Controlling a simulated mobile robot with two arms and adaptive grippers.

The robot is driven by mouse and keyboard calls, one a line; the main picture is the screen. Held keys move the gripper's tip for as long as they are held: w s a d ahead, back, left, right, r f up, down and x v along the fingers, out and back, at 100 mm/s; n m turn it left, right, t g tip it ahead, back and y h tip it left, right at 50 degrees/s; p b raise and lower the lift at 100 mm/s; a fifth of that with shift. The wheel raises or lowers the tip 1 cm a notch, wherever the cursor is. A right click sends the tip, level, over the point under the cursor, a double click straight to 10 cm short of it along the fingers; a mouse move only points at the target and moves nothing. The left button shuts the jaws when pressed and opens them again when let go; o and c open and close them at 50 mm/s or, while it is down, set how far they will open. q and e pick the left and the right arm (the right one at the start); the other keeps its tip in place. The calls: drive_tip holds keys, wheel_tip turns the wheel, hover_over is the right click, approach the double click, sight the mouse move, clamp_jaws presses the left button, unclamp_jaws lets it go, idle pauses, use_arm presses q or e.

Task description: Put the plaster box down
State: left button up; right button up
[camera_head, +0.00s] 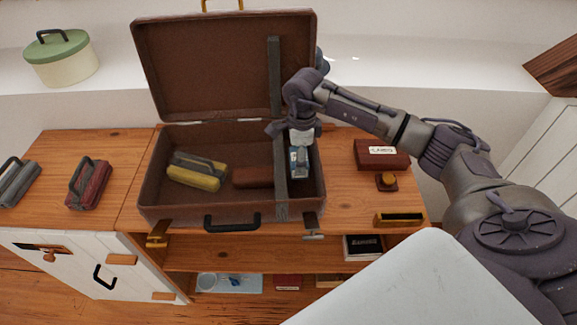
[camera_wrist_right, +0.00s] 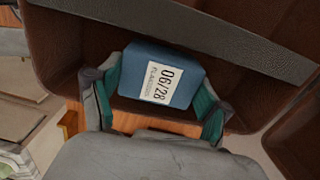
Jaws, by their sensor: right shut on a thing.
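The plaster box is a small blue box (camera_head: 299,163) with a white label. In the wrist view, the blue box (camera_wrist_right: 150,62) shows the label "06/28". My right gripper (camera_head: 298,148) is shut on it, with a teal finger pad on either side in the wrist view (camera_wrist_right: 158,100). It holds the box at the right part of an open brown suitcase (camera_head: 178,214), beside the grey strap (camera_head: 275,90). I cannot tell whether the box touches the suitcase floor. My left gripper is not in view.
The suitcase also holds a yellow case (camera_head: 193,180) and a brown case (camera_head: 252,178). It stands on a wooden cabinet (camera_head: 345,205). A dark red box (camera_head: 382,154), small brown item (camera_head: 387,182) and yellow-black block (camera_head: 400,219) lie right of it. Dark red case (camera_head: 90,186) stands left.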

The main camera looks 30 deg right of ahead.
wheel_tip(320, 180, down, 4)
drive_tip(key=shift+f+p, duration=0.15)
drive_tip(key=shift+p, duration=0.15)
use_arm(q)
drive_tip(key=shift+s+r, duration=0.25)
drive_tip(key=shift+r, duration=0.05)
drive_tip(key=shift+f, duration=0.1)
use_arm(e)
drive_tip(key=shift+f+b, duration=0.25)
drive_tip(key=shift+b, duration=0.05)
drive_tip(key=o, duration=1.1)
drive_tip(key=shift+r, duration=0.1)
drive_tip(key=shift+r, duration=0.1)
drive_tip(key=shift+r+p, duration=0.2)
drive_tip(key=shift+p, duration=0.15)
use_arm(q)
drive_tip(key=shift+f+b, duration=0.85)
drive_tip(key=shift+b, duration=0.2)
use_arm(e)
wheel_tip(320, 180, up, 12)
drive_tip(key=shift+d+f, duration=0.1)
drive_tip(key=shift+d, duration=0.05)
